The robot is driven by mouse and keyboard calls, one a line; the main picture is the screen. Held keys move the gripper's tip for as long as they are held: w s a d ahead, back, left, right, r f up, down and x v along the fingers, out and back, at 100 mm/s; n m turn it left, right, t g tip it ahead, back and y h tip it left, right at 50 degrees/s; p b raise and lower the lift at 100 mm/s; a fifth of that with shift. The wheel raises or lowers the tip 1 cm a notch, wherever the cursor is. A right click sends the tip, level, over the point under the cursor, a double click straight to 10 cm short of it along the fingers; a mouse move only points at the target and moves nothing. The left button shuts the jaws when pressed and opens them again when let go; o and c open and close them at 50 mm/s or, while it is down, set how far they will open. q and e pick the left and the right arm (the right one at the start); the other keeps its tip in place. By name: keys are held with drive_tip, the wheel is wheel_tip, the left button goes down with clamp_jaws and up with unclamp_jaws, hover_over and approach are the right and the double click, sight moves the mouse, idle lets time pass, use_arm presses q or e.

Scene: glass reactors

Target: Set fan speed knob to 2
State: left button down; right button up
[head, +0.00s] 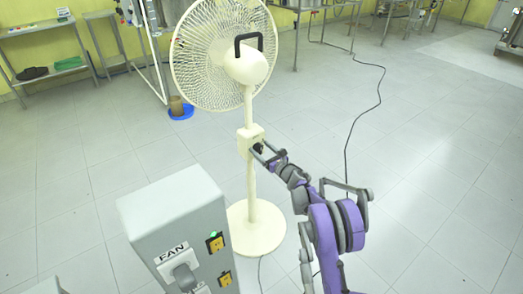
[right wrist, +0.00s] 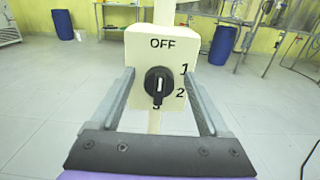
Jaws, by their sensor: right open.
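The fan speed knob (right wrist: 158,86) is a black round dial on the cream control box (right wrist: 140,52) of the fan (head: 222,50). Labels read OFF at the top, then 1, 2 and 3 down the right side to the bottom. The knob's white mark looks roughly vertical; I cannot tell surely which label it points at. My right gripper (head: 262,151) is at the control box, and its fingers (right wrist: 160,74) are open on either side of the knob, apart from it. My left gripper is not in view.
The fan's round base (head: 255,230) is on the tiled floor. A dark cable (head: 380,85) runs along the floor at right. A blue tray with a brown container (head: 180,108) lies behind.

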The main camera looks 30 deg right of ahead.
drive_tip(key=shift+c, duration=0.3)
clamp_jaws()
